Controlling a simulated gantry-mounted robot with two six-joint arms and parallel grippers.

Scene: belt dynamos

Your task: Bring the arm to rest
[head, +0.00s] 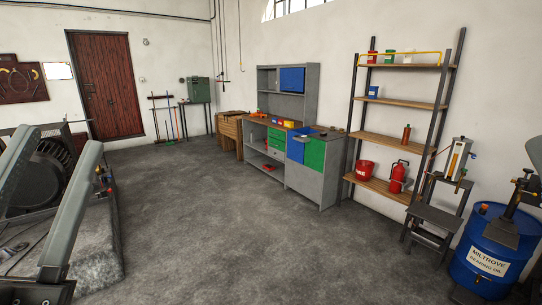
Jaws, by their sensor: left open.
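My left gripper (63,138) shows large at the left edge of the head view. Its two long grey fingers stand apart, pointing up and away, with nothing seen between them. The dark gripper body is cut off by the bottom left corner. A dark round dynamo-like machine (40,180) on a concrete plinth (95,245) shows behind the fingers; whether they touch it cannot be told.
A blue oil drum (487,250) stands at the right, beside a dark stool (436,215). A shelf rack (402,138) and a grey workbench (315,185) line the wall. A red-brown door (105,85) is at the back. The middle floor (230,235) is clear.

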